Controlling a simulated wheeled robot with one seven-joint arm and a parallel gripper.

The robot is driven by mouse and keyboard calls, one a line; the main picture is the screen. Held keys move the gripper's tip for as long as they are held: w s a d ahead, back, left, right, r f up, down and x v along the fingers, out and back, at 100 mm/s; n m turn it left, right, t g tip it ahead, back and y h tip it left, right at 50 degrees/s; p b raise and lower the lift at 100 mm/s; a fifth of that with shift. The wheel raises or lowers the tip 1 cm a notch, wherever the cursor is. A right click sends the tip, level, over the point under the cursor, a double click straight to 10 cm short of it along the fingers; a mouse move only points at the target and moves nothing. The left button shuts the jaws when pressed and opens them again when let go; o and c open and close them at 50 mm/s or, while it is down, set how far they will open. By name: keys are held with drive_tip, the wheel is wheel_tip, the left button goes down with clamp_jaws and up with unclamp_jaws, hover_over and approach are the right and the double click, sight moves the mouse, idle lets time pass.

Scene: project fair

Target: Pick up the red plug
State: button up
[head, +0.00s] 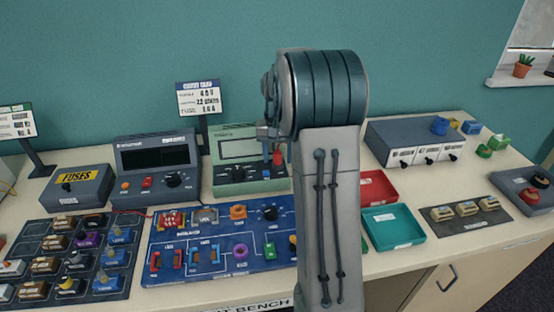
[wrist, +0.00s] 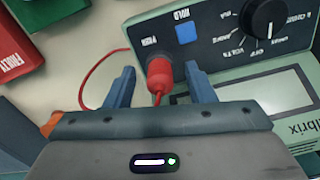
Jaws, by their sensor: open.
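The red plug (wrist: 159,74) sits in the front of the pale green meter (wrist: 220,30), with a red lead running from it to the left in the wrist view. In the head view the plug (head: 277,157) shows as a small red spot beside my arm, on the green meter (head: 225,180). My gripper (wrist: 158,68) is open, with one blue finger on each side of the plug. A gap shows between each finger and the plug, and I see no contact. My arm hides part of the meter's right side in the head view.
A dark multimeter (head: 155,165) stands left of the green meter. A blue circuit board (head: 215,245) lies in front. A red tray (head: 378,187) and a teal tray (head: 393,227) lie to the right. A sign (head: 198,98) stands behind.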

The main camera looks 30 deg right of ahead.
clamp_jaws()
drive_tip(key=shift+r, duration=0.1)
